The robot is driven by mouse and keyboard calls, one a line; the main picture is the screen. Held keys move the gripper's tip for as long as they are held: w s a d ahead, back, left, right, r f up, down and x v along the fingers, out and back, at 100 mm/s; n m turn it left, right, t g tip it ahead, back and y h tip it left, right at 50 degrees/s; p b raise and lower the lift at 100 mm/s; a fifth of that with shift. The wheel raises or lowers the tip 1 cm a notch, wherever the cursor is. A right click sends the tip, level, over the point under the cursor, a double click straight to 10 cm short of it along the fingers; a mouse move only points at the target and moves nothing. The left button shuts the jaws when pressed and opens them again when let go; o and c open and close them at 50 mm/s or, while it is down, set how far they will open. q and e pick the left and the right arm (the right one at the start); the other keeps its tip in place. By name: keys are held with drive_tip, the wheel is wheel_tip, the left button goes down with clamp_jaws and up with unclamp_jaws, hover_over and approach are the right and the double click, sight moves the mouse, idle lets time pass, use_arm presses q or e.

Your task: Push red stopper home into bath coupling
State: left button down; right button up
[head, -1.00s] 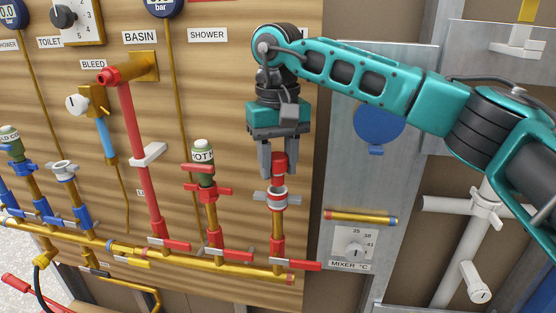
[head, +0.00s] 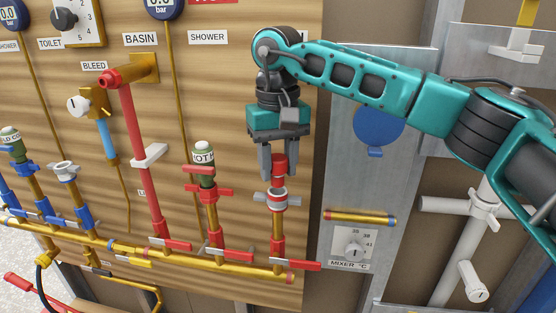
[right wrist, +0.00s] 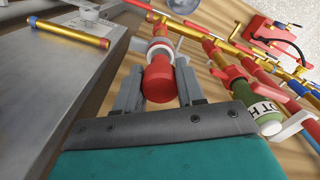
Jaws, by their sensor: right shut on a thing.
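The red stopper (head: 279,165) is upright between the fingers of my right gripper (head: 278,175), which is shut on it. Directly below is the bath coupling (head: 277,199), a pale grey ring with side lugs on top of a red and brass riser. The stopper's lower end meets the coupling's mouth; how deep it sits I cannot tell. In the right wrist view the stopper's round end (right wrist: 160,82) faces me between the fingers, with the coupling (right wrist: 160,48) just beyond, in line. My left gripper is not in view.
A green-capped riser (head: 204,152) stands left of the coupling, and a tall red pipe (head: 139,160) further left. A brass manifold (head: 190,262) with red levers runs below. The mixer panel (head: 352,245) and a short brass tube (head: 361,216) are to the right.

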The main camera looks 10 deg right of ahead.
sight(278, 185)
drive_tip(key=shift+f+b, duration=0.7)
drive_tip(key=shift+f, duration=0.75)
drive_tip(key=o, duration=1.1)
wheel_tip(278, 185, up, 13)
drive_tip(key=shift+f+p, duration=0.1)
drive_tip(key=shift+p, duration=0.3)
